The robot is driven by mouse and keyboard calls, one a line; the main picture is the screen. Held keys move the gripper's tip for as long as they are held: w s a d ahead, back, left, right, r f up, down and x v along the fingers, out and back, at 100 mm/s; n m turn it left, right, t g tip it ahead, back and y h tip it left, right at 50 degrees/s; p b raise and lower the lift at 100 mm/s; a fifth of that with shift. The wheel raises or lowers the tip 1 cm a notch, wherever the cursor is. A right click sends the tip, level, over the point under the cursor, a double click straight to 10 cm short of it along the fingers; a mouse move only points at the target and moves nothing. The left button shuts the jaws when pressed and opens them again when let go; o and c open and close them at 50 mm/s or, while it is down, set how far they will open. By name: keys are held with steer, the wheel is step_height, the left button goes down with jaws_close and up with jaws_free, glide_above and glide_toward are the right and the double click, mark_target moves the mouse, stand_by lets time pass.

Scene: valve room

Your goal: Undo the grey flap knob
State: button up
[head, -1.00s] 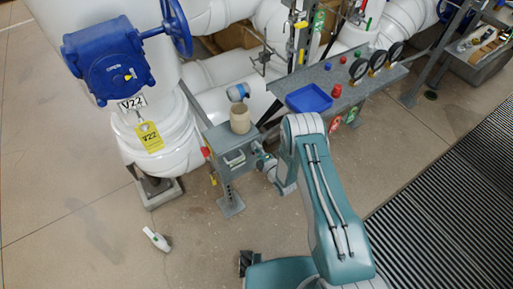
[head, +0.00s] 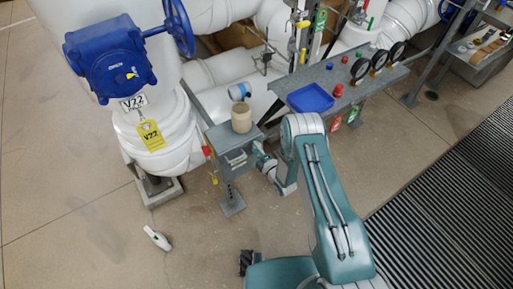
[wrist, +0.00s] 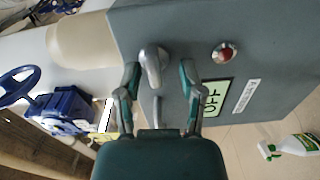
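In the wrist view, a rounded grey knob (wrist: 152,66) sits on the face of a grey box (wrist: 190,30). My gripper (wrist: 159,76) is open, with one finger on each side of the knob and visible gaps between. A second curved grey piece (wrist: 157,110) shows lower down between the fingers, partly hidden by my gripper body. In the head view, the grey box (head: 223,138) stands on a post, with my gripper (head: 262,160) close against its right side. The knob cannot be made out there.
A red button (wrist: 224,53) and a pale green label (wrist: 211,99) are on the same box face. A beige cup (head: 241,118) stands on top of the box. A white spray bottle (head: 157,238) lies on the floor. A blue tray (head: 311,98) is on the bench behind.

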steer(key=v, duration=1.2)
steer(key=shift+w, duration=0.1)
